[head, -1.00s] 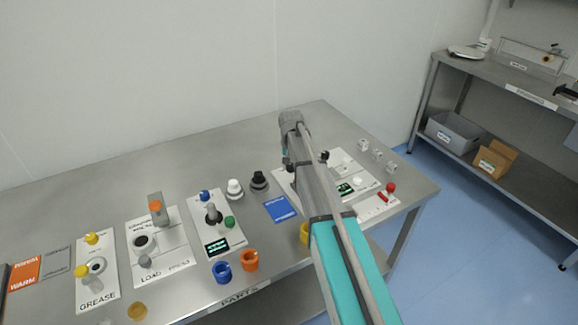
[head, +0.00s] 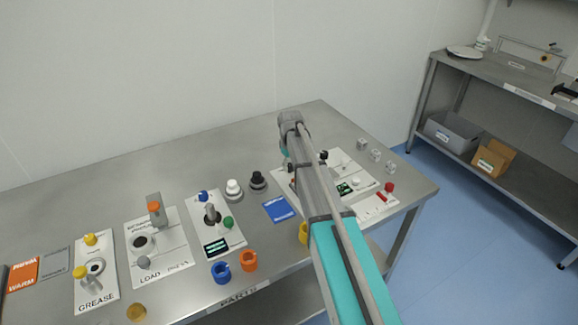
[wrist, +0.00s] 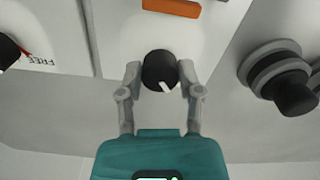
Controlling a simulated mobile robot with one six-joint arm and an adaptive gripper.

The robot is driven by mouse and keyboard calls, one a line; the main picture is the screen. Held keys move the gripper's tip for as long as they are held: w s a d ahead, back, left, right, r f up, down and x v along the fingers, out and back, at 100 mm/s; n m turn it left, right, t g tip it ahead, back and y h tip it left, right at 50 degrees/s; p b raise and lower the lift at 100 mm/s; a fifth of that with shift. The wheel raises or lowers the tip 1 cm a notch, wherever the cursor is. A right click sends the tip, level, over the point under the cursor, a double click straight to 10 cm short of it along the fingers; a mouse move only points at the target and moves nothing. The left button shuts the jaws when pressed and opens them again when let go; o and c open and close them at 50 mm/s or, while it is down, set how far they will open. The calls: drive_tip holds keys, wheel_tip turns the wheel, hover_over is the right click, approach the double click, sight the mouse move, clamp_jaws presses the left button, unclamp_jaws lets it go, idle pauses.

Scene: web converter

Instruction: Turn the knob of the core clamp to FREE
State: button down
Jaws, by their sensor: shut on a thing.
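In the wrist view my gripper (wrist: 161,74) has one finger on each side of a round black knob (wrist: 160,69) and is shut on it. The knob has a white pointer mark, which points toward my palm and slightly right. It sits at the edge of a white panel, below an orange bar (wrist: 172,7). At the left edge, a second black knob (wrist: 7,52) with a red mark stands beside an upside-down FREE label (wrist: 36,58). I cannot tell for certain which knob is the core clamp's. In the head view my arm hides the fingers and the held knob.
In the wrist view a dark stepped knob-like part (wrist: 280,78) stands close to the right. In the head view the metal table (head: 110,190) holds several panels, blue (head: 221,271) and orange rings (head: 249,261), and small clear blocks (head: 375,154). The table's back is clear.

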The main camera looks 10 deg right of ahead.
drive_tip(key=shift+w+n, duration=0.15)
drive_tip(key=shift+n, duration=0.15)
drive_tip(key=shift+c, duration=1.3)
unclamp_jaws()
